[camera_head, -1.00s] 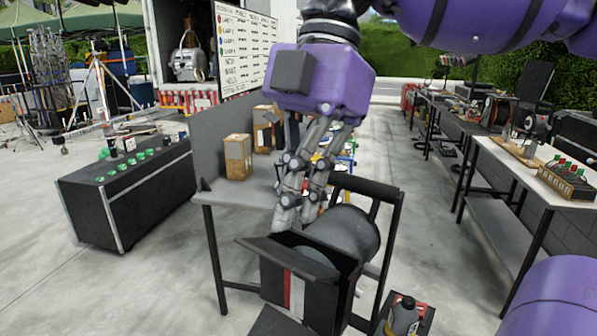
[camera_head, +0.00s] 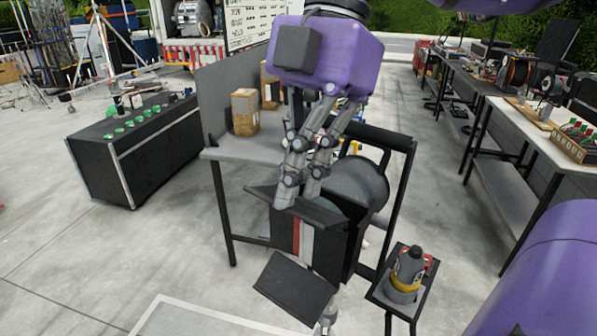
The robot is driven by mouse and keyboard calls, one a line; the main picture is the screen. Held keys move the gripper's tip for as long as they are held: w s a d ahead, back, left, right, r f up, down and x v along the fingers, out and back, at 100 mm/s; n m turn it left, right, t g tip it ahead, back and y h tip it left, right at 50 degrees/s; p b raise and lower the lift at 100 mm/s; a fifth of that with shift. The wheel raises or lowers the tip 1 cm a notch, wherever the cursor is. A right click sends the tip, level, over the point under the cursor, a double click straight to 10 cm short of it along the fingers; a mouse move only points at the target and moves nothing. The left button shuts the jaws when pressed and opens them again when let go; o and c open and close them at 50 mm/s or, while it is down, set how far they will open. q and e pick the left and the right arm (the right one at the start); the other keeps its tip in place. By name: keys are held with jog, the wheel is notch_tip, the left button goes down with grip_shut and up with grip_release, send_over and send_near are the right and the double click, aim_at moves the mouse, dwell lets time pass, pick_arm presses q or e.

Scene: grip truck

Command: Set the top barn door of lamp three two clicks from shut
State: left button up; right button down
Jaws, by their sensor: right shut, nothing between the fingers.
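A dark studio lamp stands at the centre. It has a grey rounded body (camera_head: 362,187) in a black yoke and a black square front with red and white stripes. Its top barn door (camera_head: 325,212) is a dark flap sticking out from the top edge, tilted, not lying flat over the front. The bottom barn door (camera_head: 296,288) hangs outward below. My right gripper (camera_head: 297,196) reaches down from above, shut and empty, with its fingertips at the top door; contact is unclear. The fingers hide part of the flap. My left gripper is not in view.
A grey side tray (camera_head: 403,300) holding a bottle is right of the lamp. A grey table with cardboard boxes (camera_head: 245,112) stands behind. A black case with green knobs (camera_head: 135,150) is left. A workbench (camera_head: 520,130) is right. Floor between is clear.

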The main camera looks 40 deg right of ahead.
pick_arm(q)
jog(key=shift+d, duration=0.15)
pick_arm(e)
jog(key=shift+a+f, duration=0.1)
jog(key=shift+f, duration=0.15)
jog(key=shift+a+f, duration=0.1)
jog(key=shift+s, duration=0.1)
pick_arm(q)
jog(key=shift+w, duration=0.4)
pick_arm(e)
jog(key=shift+f, duration=0.2)
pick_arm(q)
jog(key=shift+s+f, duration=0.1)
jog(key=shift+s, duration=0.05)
pick_arm(e)
jog(key=shift+a, duration=0.1)
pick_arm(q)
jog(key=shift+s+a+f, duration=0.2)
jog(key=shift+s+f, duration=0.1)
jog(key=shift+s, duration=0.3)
pick_arm(e)
jog(key=shift+s+a+f, duration=0.1)
jog(key=shift+s+a, duration=0.1)
jog(key=shift+a, duration=0.35)
